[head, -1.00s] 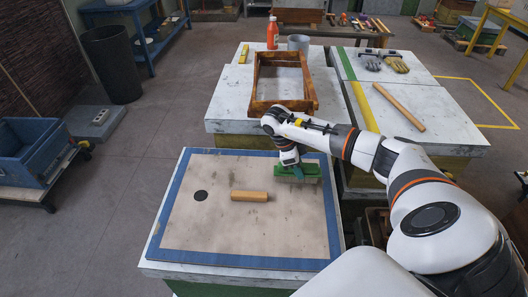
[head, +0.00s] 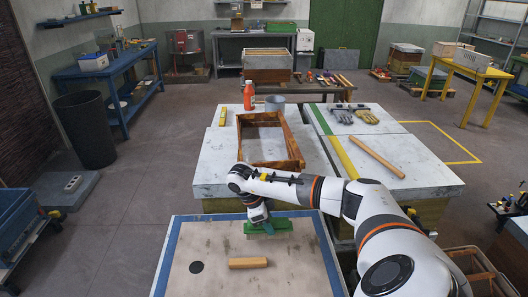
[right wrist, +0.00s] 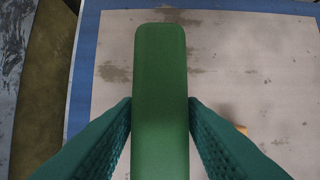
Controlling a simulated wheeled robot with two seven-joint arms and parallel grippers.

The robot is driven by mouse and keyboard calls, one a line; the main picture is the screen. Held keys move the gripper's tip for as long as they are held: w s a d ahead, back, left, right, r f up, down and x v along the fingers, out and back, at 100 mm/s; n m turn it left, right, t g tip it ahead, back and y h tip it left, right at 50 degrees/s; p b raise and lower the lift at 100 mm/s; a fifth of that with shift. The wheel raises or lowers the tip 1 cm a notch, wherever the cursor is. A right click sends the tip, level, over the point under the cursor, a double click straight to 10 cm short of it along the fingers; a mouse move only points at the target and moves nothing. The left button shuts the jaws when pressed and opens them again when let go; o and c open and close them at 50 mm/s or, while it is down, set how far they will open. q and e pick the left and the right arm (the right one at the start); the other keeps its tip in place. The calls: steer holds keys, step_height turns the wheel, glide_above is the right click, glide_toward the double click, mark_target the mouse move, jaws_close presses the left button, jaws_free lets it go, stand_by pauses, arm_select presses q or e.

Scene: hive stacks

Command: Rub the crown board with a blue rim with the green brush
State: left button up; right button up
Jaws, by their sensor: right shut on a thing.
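The crown board with a blue rim (head: 190,235) lies flat on a hive stack at the lower middle of the head view. Its pale face has dark smudges, a round black spot and a wooden block (head: 248,263) on it. My right gripper (head: 261,224) is shut on the green brush (head: 281,227) over the board's far part. In the right wrist view the green brush (right wrist: 160,95) lies between both fingers, above the board (right wrist: 230,60). The bristles are hidden there, and I cannot tell whether they touch the board. My left gripper is not in view.
Behind the board, a pale hive top (head: 225,165) carries a wooden frame (head: 290,150), a red bottle (head: 249,95) and a grey pot (head: 274,103). To the right, another top holds gloves (head: 368,117) and a wooden bar (head: 377,157). A dark bin (head: 85,130) stands left.

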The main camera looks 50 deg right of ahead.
steer(key=r, duration=0.1)
steer(key=r+p, duration=0.1)
steer(key=shift+s+d+r+p, duration=0.2)
steer(key=shift+s+r+p, duration=0.1)
steer(key=shift+s+r, duration=0.05)
steer(key=shift+w+a+r+p, duration=0.1)
steer(key=shift+w+r+p, duration=0.05)
steer(key=shift+r+p, duration=0.85)
steer(key=shift+r, duration=0.5)
